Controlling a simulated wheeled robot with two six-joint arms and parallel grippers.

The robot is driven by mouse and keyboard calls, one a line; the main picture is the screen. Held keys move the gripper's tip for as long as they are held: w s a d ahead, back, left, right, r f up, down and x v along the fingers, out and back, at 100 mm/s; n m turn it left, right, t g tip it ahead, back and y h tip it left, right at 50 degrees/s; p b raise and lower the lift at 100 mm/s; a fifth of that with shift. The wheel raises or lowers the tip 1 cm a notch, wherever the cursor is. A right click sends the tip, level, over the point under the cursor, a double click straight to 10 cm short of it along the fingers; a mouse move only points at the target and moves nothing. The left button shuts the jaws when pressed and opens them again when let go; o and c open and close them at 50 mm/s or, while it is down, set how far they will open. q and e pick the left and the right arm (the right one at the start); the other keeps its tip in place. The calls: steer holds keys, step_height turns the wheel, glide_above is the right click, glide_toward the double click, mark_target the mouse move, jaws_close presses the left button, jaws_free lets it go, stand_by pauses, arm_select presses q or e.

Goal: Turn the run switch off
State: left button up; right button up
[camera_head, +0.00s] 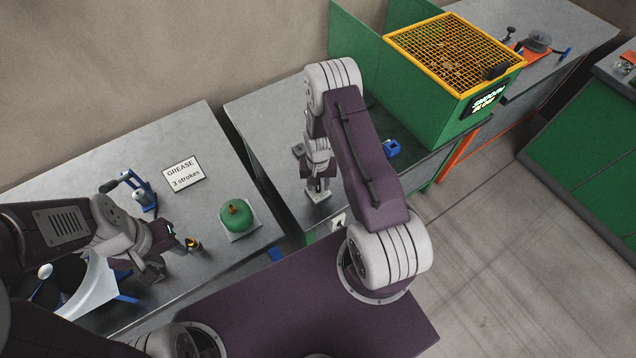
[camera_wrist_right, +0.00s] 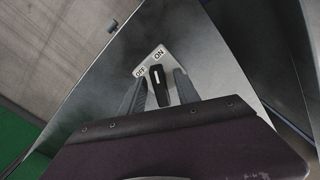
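The run switch is a pale plate (camera_wrist_right: 151,60) marked ON and OFF with a black lever (camera_wrist_right: 157,82). In the right wrist view the lever stands between the two fingers of my right gripper (camera_wrist_right: 160,88), with narrow gaps at its sides. The lever's tip is near both labels; I cannot tell exactly which it points at. In the head view the plate (camera_head: 319,196) lies on the middle bench under my right gripper (camera_head: 317,184). My left gripper (camera_head: 188,244) is over the left bench near a small brass-coloured piece; its fingers are unclear.
A green machine with a yellow mesh guard (camera_head: 455,50) stands on the right of the middle bench. A blue item (camera_head: 391,149) lies before it. The left bench holds a grease sign (camera_head: 183,174), a green round button (camera_head: 235,214) and a blue-handled device (camera_head: 140,188).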

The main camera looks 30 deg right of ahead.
jaws_close()
steer(key=shift+n, duration=0.3)
steer(key=n+b, duration=0.1)
steer(key=n, duration=0.3)
steer(key=shift+d+n+b, duration=0.1)
steer(key=shift+n+b, duration=0.3)
steer(key=n, duration=0.3)
steer(key=shift+b, duration=0.35)
steer(key=shift+d+n, duration=0.1)
steer(key=shift+n, duration=1.6)
steer(key=shift+w+b, duration=0.1)
steer(key=shift+b, duration=0.2)
jaws_free()
